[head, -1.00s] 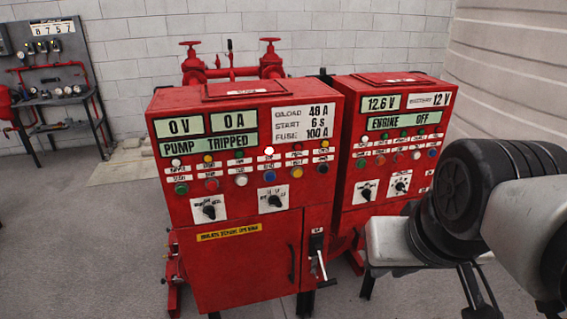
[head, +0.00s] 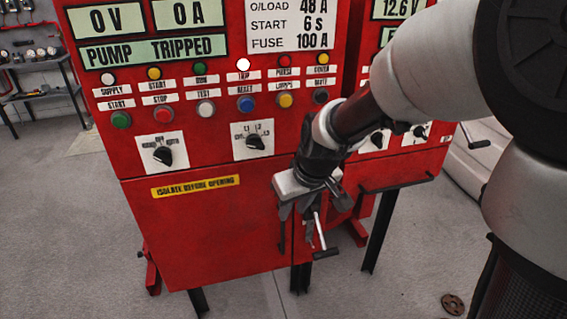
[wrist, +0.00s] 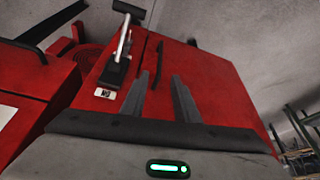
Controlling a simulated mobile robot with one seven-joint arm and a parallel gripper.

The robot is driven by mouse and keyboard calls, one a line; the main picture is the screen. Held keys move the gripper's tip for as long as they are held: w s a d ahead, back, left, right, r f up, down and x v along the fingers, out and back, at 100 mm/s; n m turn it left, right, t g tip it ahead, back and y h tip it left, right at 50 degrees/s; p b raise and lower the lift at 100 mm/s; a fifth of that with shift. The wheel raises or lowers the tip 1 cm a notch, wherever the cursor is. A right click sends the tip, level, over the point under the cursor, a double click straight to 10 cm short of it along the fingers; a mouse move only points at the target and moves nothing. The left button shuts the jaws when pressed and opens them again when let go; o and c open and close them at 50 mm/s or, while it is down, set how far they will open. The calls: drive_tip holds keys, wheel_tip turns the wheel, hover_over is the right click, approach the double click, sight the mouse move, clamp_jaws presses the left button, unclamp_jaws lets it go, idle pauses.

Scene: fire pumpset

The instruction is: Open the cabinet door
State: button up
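The red cabinet door (head: 205,240) fills the lower front of the red pump panel and looks closed. It also shows in the wrist view (wrist: 218,95). A yellow "isolate before opening" label (head: 195,187) is at its top. My gripper (head: 300,225) is in front of the door's right edge and hides most of the handle there. In the wrist view, its two fingers (wrist: 166,98) are apart with nothing between them, pointing toward the dark door handle (wrist: 158,62). The isolator switch (wrist: 117,70), with its silver lever, is beside the handle; the lever also shows in the head view (head: 319,235).
Knobs and coloured buttons sit above the door, with a "PUMP TRIPPED" display (head: 140,51). A second red panel (head: 410,165) stands to the right on dark legs. Grey floor (head: 235,298) is open in front and at left. A small table (head: 40,90) stands far left.

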drive_tip(key=b, duration=0.4)
hover_over(283, 251)
drive_tip(key=f, duration=1.3)
drive_tip(key=shift+w+f, duration=0.2)
drive_tip(key=shift+w, duration=0.15)
clamp_jaws()
